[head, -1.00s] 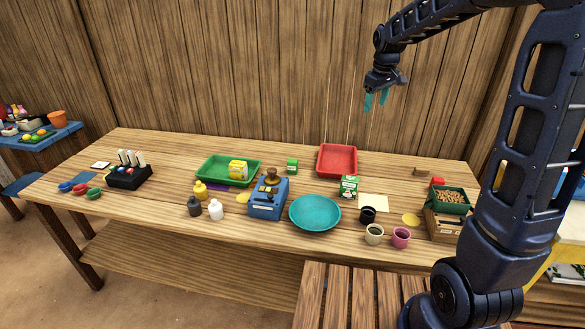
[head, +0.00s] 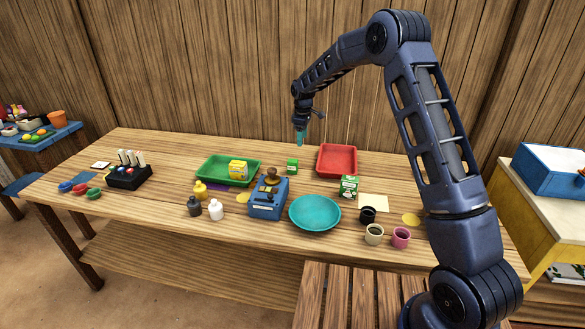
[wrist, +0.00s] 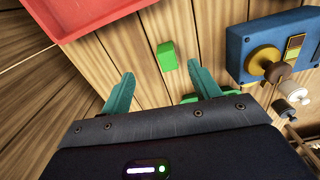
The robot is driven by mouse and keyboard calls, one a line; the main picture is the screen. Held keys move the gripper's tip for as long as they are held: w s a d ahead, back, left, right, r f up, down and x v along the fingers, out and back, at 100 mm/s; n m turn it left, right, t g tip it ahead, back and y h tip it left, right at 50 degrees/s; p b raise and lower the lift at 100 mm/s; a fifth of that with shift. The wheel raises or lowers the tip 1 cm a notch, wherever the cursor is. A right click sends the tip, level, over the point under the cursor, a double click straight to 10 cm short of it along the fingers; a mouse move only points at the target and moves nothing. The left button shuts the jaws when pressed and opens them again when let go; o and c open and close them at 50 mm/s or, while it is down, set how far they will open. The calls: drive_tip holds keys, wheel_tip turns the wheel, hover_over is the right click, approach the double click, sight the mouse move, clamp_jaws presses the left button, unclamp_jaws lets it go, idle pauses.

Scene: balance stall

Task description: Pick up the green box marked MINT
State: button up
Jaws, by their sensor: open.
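Two green boxes stand on the table in the head view, and I cannot read the lettering on either. The small green box (head: 292,167) stands between the green tray and the red tray. The larger green box (head: 349,187), with a white patch on its front, stands in front of the red tray. My gripper (head: 300,139) is open and empty, pointing down, well above the table near the small box. In the wrist view a plain green box top (wrist: 167,56) shows beyond the gap between my fingers (wrist: 160,88).
The red tray (head: 354,161), green tray (head: 206,172) holding a yellow box, blue scale (head: 266,205) and teal bowl (head: 315,213) surround the boxes. Cups stand at the front right and bottles at the front left. Bare table lies behind the small box.

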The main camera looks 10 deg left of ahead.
drive_tip(key=n, duration=0.1)
hover_over(293, 160)
wheel_tip(293, 160, down, 5)
wheel_tip(293, 160, down, 11)
drive_tip(key=shift+s+a+r, duration=0.1)
drive_tip(key=shift+s, duration=0.05)
drive_tip(key=c, duration=1.1)
